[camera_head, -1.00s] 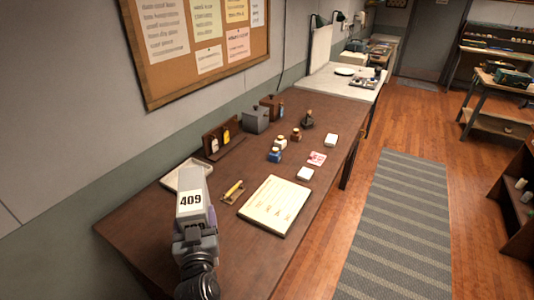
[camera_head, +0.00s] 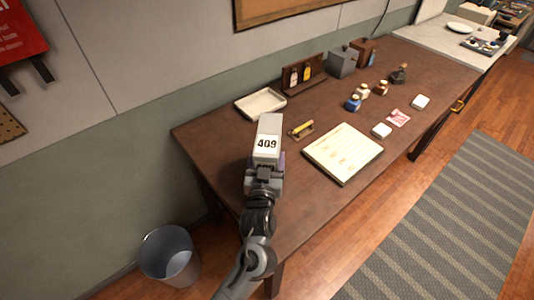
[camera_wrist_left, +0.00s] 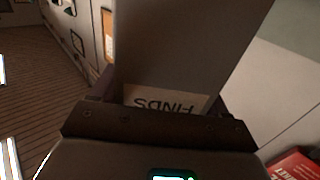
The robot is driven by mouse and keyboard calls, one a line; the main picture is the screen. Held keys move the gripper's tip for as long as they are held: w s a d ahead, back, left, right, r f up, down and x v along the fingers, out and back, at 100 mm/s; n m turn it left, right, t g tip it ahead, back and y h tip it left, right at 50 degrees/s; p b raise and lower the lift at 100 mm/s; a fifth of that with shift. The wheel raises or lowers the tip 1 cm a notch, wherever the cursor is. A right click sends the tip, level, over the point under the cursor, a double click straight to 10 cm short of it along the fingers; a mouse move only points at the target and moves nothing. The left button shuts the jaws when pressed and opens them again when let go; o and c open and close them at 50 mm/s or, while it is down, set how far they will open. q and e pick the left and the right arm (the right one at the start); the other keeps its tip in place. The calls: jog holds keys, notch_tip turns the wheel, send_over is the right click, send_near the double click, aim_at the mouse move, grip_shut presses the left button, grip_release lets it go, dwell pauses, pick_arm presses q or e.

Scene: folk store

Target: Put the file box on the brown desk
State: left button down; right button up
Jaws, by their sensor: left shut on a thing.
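A grey file box (camera_head: 269,133) with a white "409" label shows in the head view. In the left wrist view the box (camera_wrist_left: 185,45) fills the upper middle, with a pale label reading "FINDS" upside down. My left gripper (camera_head: 266,166) is shut on the box near its lower end. The box appears over the near left part of the brown desk (camera_head: 300,200); whether it touches the desktop I cannot tell. My gripper and the box hide part of the desk. My right gripper is not in view.
Small jars, white blocks and a grey container (camera_head: 343,62) stand farther along. A waste bin (camera_head: 170,256) is on the floor. The front left desktop is bare.

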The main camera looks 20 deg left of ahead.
pick_arm(q)
jog(key=shift+r, duration=0.15)
jog(key=shift+c, duration=2.1)
grip_release()
jog(key=shift+f, duration=0.3)
jog(key=o, duration=0.4)
jog(key=shift+w, duration=0.1)
jog(key=shift+r, duration=0.15)
jog(key=p+v, duration=0.1)
jog(key=v, duration=1.1)
jog(key=s+a+f+m+g+h, duration=0.1)
jog(key=s+f+m+g+h, duration=0.2)
jog(key=s+f+g+h, duration=0.6)
jog(key=s+a+f+g+y, duration=0.1)
jog(key=s+a+f, duration=0.1)
jog(key=s, duration=0.2)
jog(key=s+a+f+m+g+y, duration=0.1)
jog(key=s+a+f+g, duration=0.1)
jog(key=s, duration=0.2)
jog(key=s+a+f+m+g+y, duration=0.1)
jog(key=s+a+f, duration=0.1)
jog(key=s, duration=0.3)
jog(key=shift+f+g+y, duration=0.4)
jog(key=shift+f, duration=0.2)
